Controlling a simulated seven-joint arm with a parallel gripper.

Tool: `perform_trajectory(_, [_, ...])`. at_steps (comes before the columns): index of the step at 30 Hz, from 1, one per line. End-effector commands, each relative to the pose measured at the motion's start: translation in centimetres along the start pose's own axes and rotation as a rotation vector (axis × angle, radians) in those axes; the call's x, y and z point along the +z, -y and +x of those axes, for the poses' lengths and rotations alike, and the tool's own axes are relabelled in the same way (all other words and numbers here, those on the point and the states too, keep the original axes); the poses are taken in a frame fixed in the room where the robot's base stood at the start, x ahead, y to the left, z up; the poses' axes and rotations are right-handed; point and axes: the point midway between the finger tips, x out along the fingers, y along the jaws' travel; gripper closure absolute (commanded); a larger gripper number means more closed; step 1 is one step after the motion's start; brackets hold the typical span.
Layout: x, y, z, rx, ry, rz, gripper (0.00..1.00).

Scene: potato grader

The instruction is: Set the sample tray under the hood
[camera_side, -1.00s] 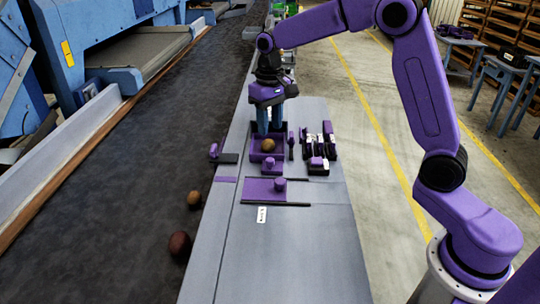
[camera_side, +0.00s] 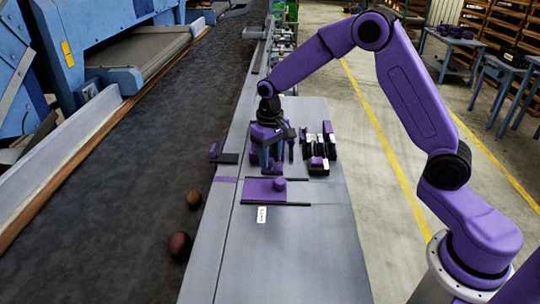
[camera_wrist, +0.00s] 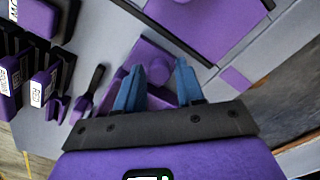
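The purple sample tray (camera_side: 272,169) stands on the grey bench, mostly hidden behind my gripper in the side view. My gripper (camera_side: 266,166) is low over the tray, pointing down. Its two blue fingers (camera_wrist: 158,75) are apart, one on each side of the knob; I cannot tell whether they touch it. The potato in the tray is hidden now. I cannot make out which part is the hood.
A black rack with labelled purple pieces (camera_side: 319,153) stands right of the tray. A small purple-and-black fixture (camera_side: 222,156) is at the left edge. Potatoes (camera_side: 180,245) lie on the belt.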

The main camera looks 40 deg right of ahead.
Motion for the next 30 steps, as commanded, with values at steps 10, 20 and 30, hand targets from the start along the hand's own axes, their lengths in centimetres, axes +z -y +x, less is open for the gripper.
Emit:
perform_trajectory(10, [-0.2, -0.1, 0.0, 0.0, -0.001, 0.001, 1.0])
perform_trajectory(20, [-4.6, -4.3, 0.0, 0.0, -0.004, 0.004, 1.0])
perform_trajectory(30, [-8.9, -8.6, -0.1, 0.0, -0.006, 0.002, 1.0])
